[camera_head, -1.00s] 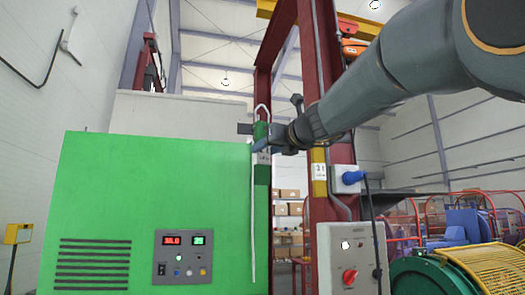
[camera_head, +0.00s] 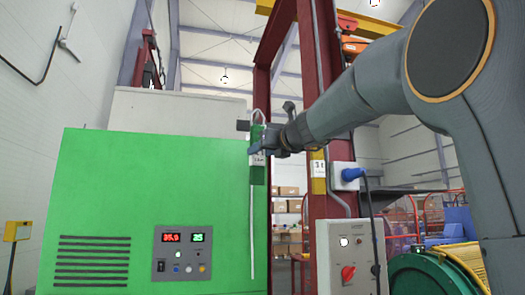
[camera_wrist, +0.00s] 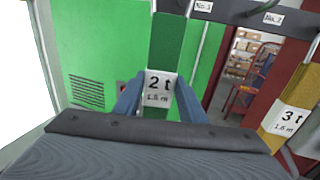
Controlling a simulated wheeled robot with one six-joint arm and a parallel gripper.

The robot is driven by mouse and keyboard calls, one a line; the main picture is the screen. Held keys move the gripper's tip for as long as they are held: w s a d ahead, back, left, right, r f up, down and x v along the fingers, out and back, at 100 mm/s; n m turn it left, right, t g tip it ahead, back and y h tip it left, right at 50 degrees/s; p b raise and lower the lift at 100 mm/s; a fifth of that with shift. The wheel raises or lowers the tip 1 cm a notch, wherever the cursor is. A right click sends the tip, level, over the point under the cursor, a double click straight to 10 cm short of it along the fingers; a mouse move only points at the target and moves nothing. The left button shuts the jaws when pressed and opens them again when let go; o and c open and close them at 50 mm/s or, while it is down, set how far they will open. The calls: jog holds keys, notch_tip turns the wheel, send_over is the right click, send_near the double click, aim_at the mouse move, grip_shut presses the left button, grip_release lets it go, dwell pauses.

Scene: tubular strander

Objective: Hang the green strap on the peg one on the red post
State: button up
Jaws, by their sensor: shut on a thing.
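The green strap (camera_head: 258,171) hangs upright from my gripper (camera_head: 262,146), in front of the red post (camera_head: 261,85) in the head view. A thin white loop rises above it. In the wrist view the strap (camera_wrist: 166,42) runs up between my gripper's fingers (camera_wrist: 160,92), which are shut on it at its white label reading "2 t". A dark bar (camera_wrist: 235,13) with labels "No.1" (camera_wrist: 203,6) and "No.2" (camera_wrist: 272,18) crosses the top of the wrist view. The strap's upper end is out of the wrist view, and I cannot make out peg one clearly.
A yellow strap (camera_wrist: 292,105) labelled "3 t" hangs at the right of the wrist view. A large green cabinet (camera_head: 150,200) stands behind and left. A grey control box (camera_head: 348,258) and blue plug (camera_head: 352,174) are right of the post.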

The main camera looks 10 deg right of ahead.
jog(key=shift+w+f, duration=0.1)
jog(key=shift+w, duration=1.55)
jog(key=shift+w+f, duration=0.6)
jog(key=shift+w+f+b, duration=0.1)
jog(key=shift+f+b, duration=0.2)
jog(key=shift+b, duration=0.15)
jog(key=o, duration=1.4)
jog(key=shift+f, duration=0.1)
jog(key=shift+b+v, duration=1.2)
jog(key=shift+v, duration=2.75)
